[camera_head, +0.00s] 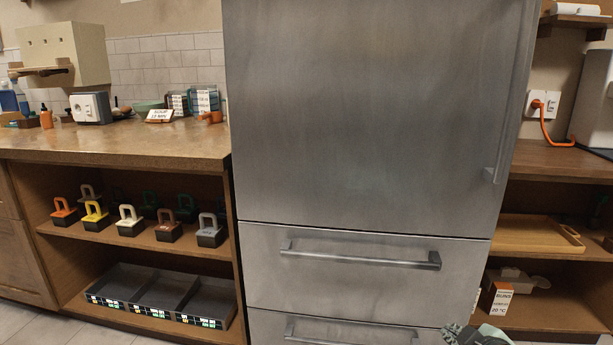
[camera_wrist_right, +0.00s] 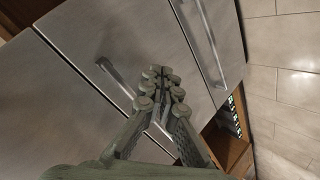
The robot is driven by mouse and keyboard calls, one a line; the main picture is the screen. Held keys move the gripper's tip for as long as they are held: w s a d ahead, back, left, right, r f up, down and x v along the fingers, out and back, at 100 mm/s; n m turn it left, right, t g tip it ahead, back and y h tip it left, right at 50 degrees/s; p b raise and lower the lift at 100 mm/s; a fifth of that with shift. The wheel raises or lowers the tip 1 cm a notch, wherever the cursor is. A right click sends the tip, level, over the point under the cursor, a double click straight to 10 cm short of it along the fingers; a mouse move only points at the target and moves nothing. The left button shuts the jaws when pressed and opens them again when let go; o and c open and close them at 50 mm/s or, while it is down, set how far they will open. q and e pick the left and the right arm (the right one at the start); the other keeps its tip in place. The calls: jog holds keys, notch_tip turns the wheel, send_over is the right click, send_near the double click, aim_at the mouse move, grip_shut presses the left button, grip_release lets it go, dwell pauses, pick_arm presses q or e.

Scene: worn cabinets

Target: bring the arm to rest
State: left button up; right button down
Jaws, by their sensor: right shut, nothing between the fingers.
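My right gripper (camera_head: 474,336) shows only in part at the bottom edge of the head view, in front of the lower steel drawers. In the right wrist view, my right gripper (camera_wrist_right: 163,80) has its fingers together at the tips, with nothing between them. Behind it in that view is the steel front with a drawer handle (camera_wrist_right: 205,40) and another handle (camera_wrist_right: 116,76). I cannot tell the exact gap between fingertips and steel. My left gripper is in neither view.
A tall steel fridge (camera_head: 365,110) with a drawer handle (camera_head: 360,256) fills the middle. Left is a wooden counter (camera_head: 130,145) above shelves with several coloured padlock-like blocks and a dark divided tray (camera_head: 160,292). Right are shelves with a wooden tray (camera_head: 530,236) and an open box (camera_head: 503,292).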

jog(key=s+a+f+m+g+h, duration=0.1)
jog(key=s+f+m+g, duration=0.5)
jog(key=s+f, duration=1.7)
jog(key=shift+s+a+f+m+g, duration=0.3)
jog(key=shift+s+a+g, duration=0.35)
jog(key=shift+s+g, duration=0.4)
